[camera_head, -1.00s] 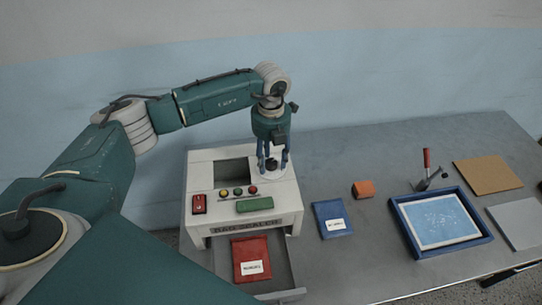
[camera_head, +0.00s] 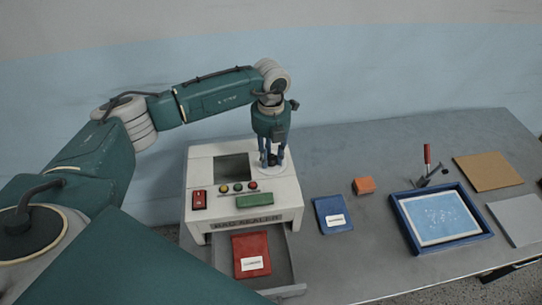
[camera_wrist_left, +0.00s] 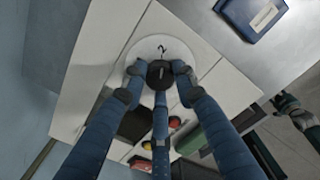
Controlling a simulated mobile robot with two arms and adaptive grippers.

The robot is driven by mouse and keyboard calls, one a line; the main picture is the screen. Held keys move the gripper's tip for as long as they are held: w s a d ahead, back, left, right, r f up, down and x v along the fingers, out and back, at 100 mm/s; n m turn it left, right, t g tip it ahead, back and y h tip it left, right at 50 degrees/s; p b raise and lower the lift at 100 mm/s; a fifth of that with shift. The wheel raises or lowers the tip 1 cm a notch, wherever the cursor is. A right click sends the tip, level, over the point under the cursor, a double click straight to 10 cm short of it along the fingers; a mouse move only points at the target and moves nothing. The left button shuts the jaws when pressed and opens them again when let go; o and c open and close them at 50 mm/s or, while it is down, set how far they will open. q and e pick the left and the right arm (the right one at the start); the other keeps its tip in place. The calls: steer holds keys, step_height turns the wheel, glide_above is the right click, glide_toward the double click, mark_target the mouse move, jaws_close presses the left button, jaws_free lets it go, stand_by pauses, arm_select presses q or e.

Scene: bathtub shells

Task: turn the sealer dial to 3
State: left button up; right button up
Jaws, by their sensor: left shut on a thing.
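The bag sealer (camera_head: 213,165) is a white box on the table. Its dial is a white disc (camera_wrist_left: 135,52) with a black knob (camera_wrist_left: 160,72) at the top right of the sealer. A dark mark that looks like a 2 shows on the disc above the knob in the left wrist view. My left gripper (camera_head: 271,163) points down over the dial, its blue fingers (camera_wrist_left: 158,84) closed around the knob. The fingers hide part of the disc and its other marks. What looks like my right gripper (camera_wrist_left: 295,112) is partly at the right edge of the left wrist view; its opening is unclear.
The sealer has coloured buttons (camera_head: 238,188), a red switch (camera_head: 199,200) and a green bar (camera_head: 254,201). A red pouch (camera_head: 250,250) lies in the open drawer below. A blue pouch (camera_head: 332,211), orange block (camera_head: 364,185) and blue tray (camera_head: 480,240) stand right of it.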

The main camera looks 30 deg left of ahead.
arm_select(q)
steer(key=m+b, duration=0.1)
steer(key=b, duration=0.1)
steer(key=m+b, duration=0.4)
steer(key=shift+s+f, duration=0.1)
steer(key=shift+f, duration=0.2)
steer(key=m+b, duration=0.2)
steer(key=m, duration=0.1)
steer(key=shift+m+b, duration=0.3)
steer(key=shift+b, duration=0.05)
steer(key=shift+c, duration=0.2)
steer(key=shift+r+m+b, duration=0.15)
steer(key=shift+m+b, duration=0.6)
steer(key=shift+m, duration=0.45)
steer(key=shift+a+m, duration=0.1)
steer(key=shift+m, duration=0.2)
steer(key=o, duration=1.2)
steer(key=shift+r, duration=0.1)
steer(key=shift+c, duration=0.2)
steer(key=shift+s+a+r, duration=0.1)
